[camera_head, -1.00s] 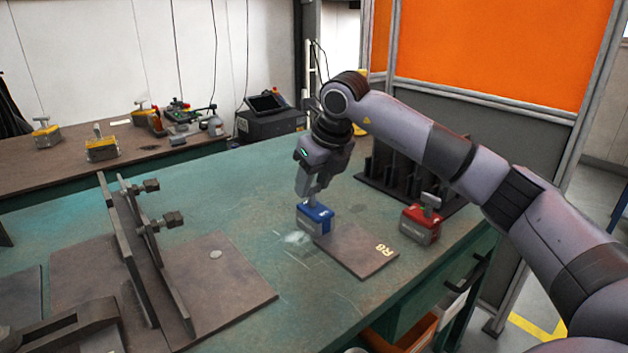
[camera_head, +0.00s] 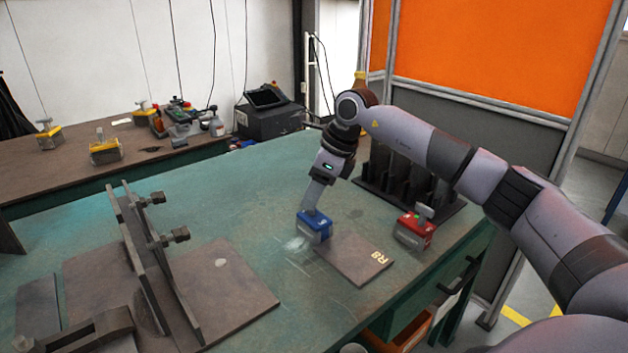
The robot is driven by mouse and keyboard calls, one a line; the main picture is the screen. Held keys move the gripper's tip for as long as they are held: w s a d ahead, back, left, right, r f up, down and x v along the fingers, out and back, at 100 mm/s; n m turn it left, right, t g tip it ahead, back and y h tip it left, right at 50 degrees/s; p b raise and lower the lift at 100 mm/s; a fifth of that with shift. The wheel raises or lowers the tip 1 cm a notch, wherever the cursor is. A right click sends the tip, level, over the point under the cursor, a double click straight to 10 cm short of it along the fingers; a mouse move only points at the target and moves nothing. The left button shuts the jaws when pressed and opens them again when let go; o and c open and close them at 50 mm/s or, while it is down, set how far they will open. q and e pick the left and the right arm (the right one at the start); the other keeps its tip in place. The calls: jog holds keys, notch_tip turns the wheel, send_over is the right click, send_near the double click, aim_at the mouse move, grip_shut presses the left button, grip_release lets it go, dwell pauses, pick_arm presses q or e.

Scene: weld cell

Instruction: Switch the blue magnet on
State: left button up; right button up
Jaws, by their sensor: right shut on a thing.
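The blue magnet (camera_head: 314,227) is a small block with a blue top and a grey lower part. It stands upright on the green bench, at the upper left edge of the brown plate marked R8. My right gripper (camera_head: 311,207) points down from above onto the top of the blue magnet and is shut there. The jaws hide the magnet's knob, so its exact position cannot be told. My left gripper is not in view.
A red magnet (camera_head: 415,230) with a grey knob stands right of the R8 plate (camera_head: 352,262). A dark rack (camera_head: 405,180) is behind it. A fixture with clamps (camera_head: 155,260) fills the left. Yellow magnets (camera_head: 106,152) sit on the back table.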

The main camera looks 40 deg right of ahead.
jog(key=shift+r+n+g+y+p, duration=0.25)
jog(key=shift+n+p, duration=0.3)
jog(key=shift+n, duration=0.45)
jog(key=shift+w+f+n+g+y+p, duration=0.1)
jog(key=shift+n+g+y+p, duration=0.25)
jog(key=shift+n, duration=0.55)
jog(key=shift+n+g+p, duration=0.4)
jog(key=shift+n, duration=0.5)
jog(key=shift+w+d+f+n+g, duration=0.1)
jog(key=shift+n+g, duration=0.3)
jog(key=shift+n, duration=0.8)
jog(key=shift+n+g, duration=0.5)
jog(key=shift+n, duration=0.7)
jog(key=o, duration=1.1)
jog(key=shift+c, duration=0.2)
